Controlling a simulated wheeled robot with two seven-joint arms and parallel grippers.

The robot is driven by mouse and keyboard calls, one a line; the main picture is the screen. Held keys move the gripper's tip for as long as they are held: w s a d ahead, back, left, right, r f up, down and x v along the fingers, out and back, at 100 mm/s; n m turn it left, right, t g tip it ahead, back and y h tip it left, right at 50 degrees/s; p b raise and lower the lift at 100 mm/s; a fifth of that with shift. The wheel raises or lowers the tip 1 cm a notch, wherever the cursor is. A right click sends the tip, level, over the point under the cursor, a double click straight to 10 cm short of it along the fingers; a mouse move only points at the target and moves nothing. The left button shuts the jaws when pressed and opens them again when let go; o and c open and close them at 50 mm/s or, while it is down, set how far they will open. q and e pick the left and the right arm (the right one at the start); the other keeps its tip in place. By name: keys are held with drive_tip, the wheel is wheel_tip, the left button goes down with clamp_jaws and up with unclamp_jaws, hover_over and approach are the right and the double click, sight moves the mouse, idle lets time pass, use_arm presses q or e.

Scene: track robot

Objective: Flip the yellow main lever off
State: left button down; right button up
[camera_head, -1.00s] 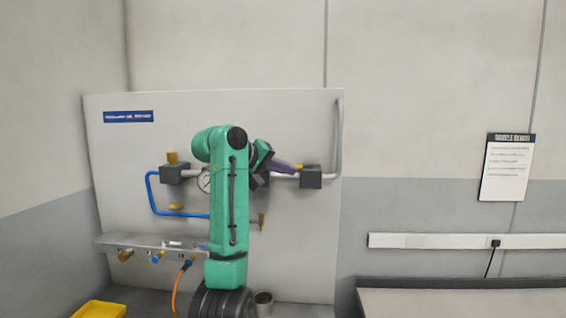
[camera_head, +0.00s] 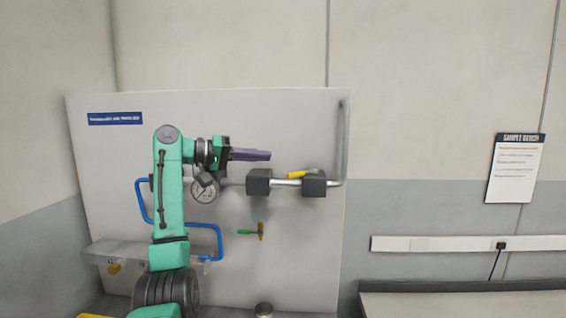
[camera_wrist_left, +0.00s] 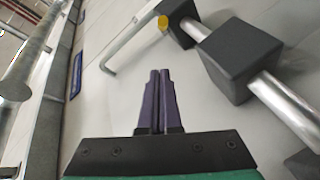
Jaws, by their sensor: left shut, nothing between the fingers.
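The yellow lever (camera_head: 302,174) lies nearly level, just above the metal pipe at the right dark block (camera_head: 314,186) on the panel. In the left wrist view a yellow end (camera_wrist_left: 163,22) shows beside a dark block, beyond my fingertips. My left gripper (camera_head: 268,155) is shut and empty, with its purple fingers pointing right. It is up and left of the lever and apart from it in the picture. The same closed fingers show in the left wrist view (camera_wrist_left: 160,72). My right gripper is not in view.
A left dark block (camera_head: 259,182) sits on the same pipe, below my fingertips. A pressure gauge (camera_head: 205,189), a blue pipe (camera_head: 219,242) and a green-handled valve (camera_head: 247,231) are on the panel (camera_head: 290,255). A bench (camera_head: 460,287) stands at the right.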

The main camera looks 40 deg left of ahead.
sight(302, 174)
use_arm(q)
drive_tip(key=w+d+f+n+y, duration=0.1)
drive_tip(key=w+d+f, duration=0.2)
drive_tip(key=d, duration=0.2)
drive_tip(key=shift+w+f+t+p, duration=0.15)
drive_tip(key=shift+f+t+p, duration=0.15)
drive_tip(key=shift+p, duration=0.15)
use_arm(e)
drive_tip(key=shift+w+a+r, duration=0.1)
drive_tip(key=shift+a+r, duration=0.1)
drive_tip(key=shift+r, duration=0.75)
use_arm(q)
drive_tip(key=shift+d+y+b, duration=0.1)
drive_tip(key=shift+y+b, duration=0.25)
drive_tip(key=shift+y, duration=0.05)
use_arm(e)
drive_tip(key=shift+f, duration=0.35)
